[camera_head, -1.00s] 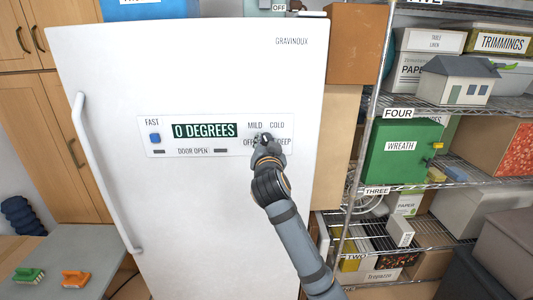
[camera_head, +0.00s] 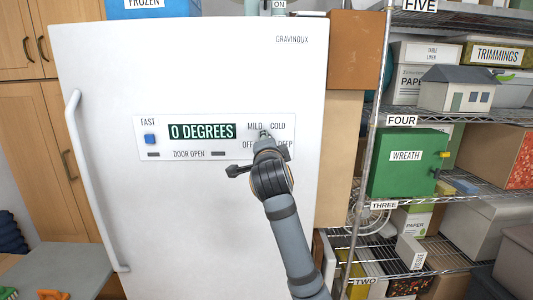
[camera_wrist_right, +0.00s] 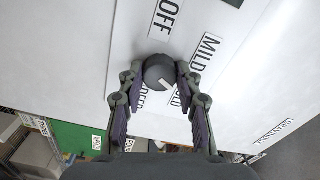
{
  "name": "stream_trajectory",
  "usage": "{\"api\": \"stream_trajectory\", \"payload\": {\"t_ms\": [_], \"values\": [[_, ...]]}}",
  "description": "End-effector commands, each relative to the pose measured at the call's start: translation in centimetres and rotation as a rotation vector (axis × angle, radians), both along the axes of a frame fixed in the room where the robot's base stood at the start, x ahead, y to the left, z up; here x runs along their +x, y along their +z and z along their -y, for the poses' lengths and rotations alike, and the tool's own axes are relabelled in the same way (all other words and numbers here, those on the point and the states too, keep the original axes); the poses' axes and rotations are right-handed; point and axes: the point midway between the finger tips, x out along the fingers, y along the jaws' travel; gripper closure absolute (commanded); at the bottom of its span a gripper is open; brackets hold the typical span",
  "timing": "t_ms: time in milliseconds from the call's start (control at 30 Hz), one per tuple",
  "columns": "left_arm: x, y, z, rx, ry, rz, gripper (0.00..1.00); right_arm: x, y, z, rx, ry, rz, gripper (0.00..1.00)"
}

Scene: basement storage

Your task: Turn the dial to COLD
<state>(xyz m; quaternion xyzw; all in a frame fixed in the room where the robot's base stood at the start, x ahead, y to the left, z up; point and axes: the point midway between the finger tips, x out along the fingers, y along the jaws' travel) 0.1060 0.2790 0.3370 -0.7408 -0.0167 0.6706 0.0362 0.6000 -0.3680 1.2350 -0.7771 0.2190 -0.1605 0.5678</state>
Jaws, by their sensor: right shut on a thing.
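The dial (camera_wrist_right: 160,72) is a dark round knob on the white fridge panel (camera_head: 180,154). OFF, MILD, COLD and DEEP labels surround it. In the right wrist view its pale mark faces the lower right, toward the partly covered COLD label (camera_wrist_right: 179,100). My right gripper (camera_wrist_right: 161,75) is shut on the dial, with one finger on each side. In the head view the right gripper (camera_head: 265,137) reaches the panel between the labels and hides most of the dial. My left gripper is not in view.
The white fridge (camera_head: 170,220) has a long handle (camera_head: 92,185) on its left. The panel also has a blue button (camera_head: 150,139) and a 0 DEGREES display (camera_head: 202,131). Wire shelves (camera_head: 480,118) with boxes stand close on the right. Wooden cabinets (camera_head: 30,130) stand left.

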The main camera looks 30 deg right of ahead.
Motion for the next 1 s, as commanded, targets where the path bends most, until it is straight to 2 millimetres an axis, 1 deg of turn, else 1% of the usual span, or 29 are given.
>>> {"api": "stream_trajectory", "payload": {"t_ms": [33,300,833,867,1000], "values": [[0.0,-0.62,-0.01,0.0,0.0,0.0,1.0,0.0,-0.3,0.0,0.02,0.0,0.013,0.97],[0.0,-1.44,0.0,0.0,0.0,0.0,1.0,0.03,-0.13,-0.01,0.097,0.001,0.058,0.97],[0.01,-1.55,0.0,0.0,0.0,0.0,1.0,0.03,-0.06,-0.01,0.115,0.0,0.068,0.97],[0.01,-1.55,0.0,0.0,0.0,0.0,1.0,0.03,-0.06,-0.01,0.115,0.0,0.068,0.64],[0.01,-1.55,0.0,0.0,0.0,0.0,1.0,0.03,-0.05,0.0,0.115,0.0,0.068,0.45]]}}
